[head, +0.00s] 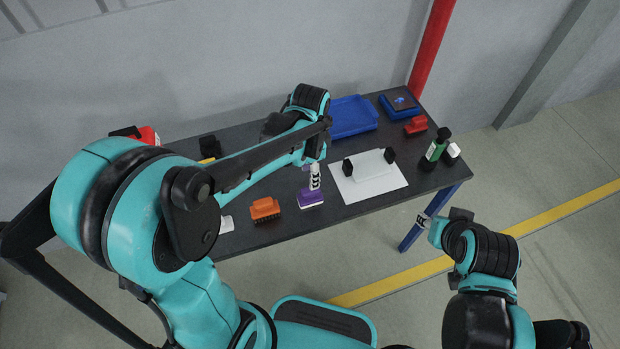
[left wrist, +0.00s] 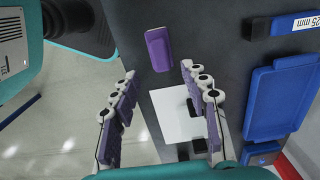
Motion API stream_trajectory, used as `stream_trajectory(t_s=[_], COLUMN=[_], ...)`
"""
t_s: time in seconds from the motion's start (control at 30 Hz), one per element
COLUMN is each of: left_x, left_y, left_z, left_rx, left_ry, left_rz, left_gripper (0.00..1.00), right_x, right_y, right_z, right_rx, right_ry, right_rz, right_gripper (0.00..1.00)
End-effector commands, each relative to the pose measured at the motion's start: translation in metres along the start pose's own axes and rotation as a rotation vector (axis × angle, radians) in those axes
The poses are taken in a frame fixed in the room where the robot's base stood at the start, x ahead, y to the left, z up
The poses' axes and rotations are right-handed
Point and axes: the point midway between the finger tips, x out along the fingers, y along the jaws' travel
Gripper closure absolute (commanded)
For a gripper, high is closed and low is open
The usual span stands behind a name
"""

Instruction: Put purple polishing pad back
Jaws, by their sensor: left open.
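The purple polishing pad (head: 311,198) lies on the dark table near its front edge, just left of a white sheet. In the left wrist view the pad (left wrist: 158,49) shows beyond and between my fingertips. My left gripper (head: 315,176) is above the pad in the head view, and its fingers (left wrist: 157,82) are spread with nothing between them. My right gripper (head: 424,221) is off the table's front right side, and its fingers are too small to read.
An orange brush (head: 265,209) lies just left of the pad. A white sheet (head: 368,184) with a white block and black end pieces is to its right. A blue tray (head: 353,117), a red item (head: 415,125) and bottles (head: 437,145) stand farther back or right.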

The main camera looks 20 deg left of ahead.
Motion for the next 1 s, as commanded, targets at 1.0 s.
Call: stream_trajectory(t_s=[1.0], left_x=[-0.086], left_y=[0.058], left_z=[0.095], left_rx=[-0.927], left_ry=[0.555], left_rz=[-0.301], left_gripper=[0.55], right_x=[-0.007], right_y=[0.000], right_z=[-0.005], right_rx=[0.000], right_ry=[0.000], right_rz=[0.000], right_gripper=[0.60])
